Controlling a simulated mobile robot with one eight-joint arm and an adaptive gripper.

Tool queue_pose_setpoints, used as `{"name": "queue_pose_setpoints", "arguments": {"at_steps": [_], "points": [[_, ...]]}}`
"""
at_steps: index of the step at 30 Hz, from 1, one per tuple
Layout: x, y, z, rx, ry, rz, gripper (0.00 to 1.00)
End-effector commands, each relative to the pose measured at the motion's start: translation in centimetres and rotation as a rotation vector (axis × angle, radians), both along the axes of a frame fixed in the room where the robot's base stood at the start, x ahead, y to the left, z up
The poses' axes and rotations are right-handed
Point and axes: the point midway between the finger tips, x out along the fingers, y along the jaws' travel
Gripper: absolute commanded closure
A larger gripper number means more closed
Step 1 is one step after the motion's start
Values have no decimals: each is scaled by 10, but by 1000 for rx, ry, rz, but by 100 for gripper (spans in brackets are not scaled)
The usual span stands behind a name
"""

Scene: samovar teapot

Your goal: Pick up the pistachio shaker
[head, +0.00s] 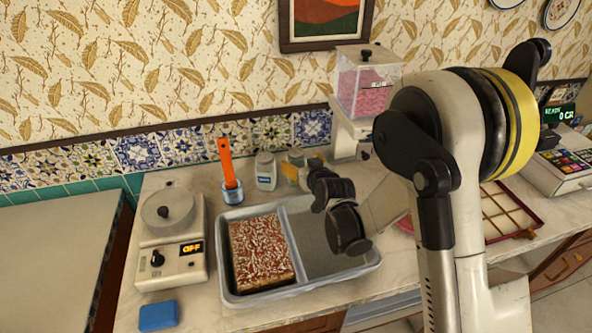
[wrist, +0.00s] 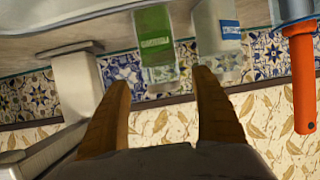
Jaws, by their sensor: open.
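The pistachio shaker appears to be the small container with a green label (wrist: 157,42); its lettering is too small to read surely. In the head view it shows as a greenish container (head: 296,155), partly hidden behind my gripper (head: 291,172). It stands on the counter near the tiled wall. In the wrist view my gripper (wrist: 161,83) is open and empty. The green-labelled shaker lies just beyond the fingertips, in line with the gap between them. I cannot tell the exact distance left.
A white shaker with a blue label (head: 265,172) stands close beside it. A blue cup with an orange-handled brush (head: 231,190) is further left. A grey tray (head: 228,275) with a cake (head: 262,250) lies in front. A pink-filled dispenser (head: 365,95) stands right.

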Motion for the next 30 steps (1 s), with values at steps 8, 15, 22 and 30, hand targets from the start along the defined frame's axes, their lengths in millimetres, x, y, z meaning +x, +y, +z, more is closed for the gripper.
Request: {"name": "queue_pose_setpoints", "arguments": {"at_steps": [8, 15, 22, 30], "points": [[34, 15, -16, 0, 0, 0, 25], [38, 16, -16, 0, 0, 0, 25], [38, 16, -16, 0, 0, 0, 82], [38, 16, -16, 0, 0, 0, 90]]}}
